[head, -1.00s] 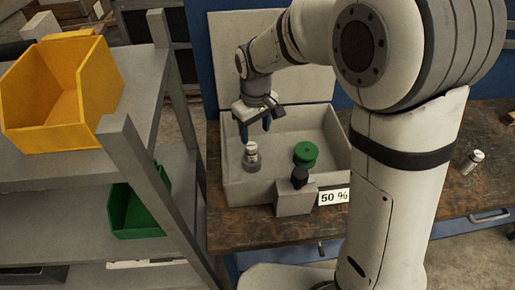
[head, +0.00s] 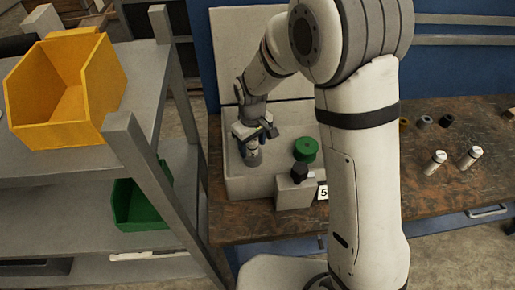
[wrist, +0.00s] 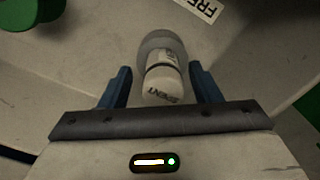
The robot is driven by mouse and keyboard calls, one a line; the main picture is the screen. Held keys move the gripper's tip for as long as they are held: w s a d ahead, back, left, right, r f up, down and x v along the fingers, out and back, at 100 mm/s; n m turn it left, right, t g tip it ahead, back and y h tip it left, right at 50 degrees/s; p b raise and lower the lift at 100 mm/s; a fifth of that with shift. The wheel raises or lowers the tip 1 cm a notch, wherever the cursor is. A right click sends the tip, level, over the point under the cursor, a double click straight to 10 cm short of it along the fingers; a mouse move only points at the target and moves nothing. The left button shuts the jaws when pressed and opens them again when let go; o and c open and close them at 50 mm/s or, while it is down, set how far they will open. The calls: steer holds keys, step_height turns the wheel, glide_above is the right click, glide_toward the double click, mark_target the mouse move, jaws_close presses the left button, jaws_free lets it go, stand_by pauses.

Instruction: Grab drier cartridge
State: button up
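A drier cartridge (wrist: 160,80) with a white end stands in a round grey holder inside the open grey box (head: 240,185). Lettering on it in the wrist view seems to read "SPENT". In the head view, the cartridge (head: 253,157) is partly hidden under my gripper (head: 252,140). My gripper's blue fingers (wrist: 161,88) are on either side of the cartridge in the wrist view, with a visible gap at each side. The gripper is open. Two more white-and-metal cartridges stand on the bench at right, a left one (head: 434,162) and a right one (head: 470,158).
A green round cap (head: 305,149) and black knob (head: 299,168) are right of the cartridge. The box's raised lid (head: 228,55) stands behind. A shelf with yellow (head: 70,90) and green (head: 140,205) bins is at left. Small dark rings (head: 424,121) lie on the bench.

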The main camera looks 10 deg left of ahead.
steer(key=c, duration=1)
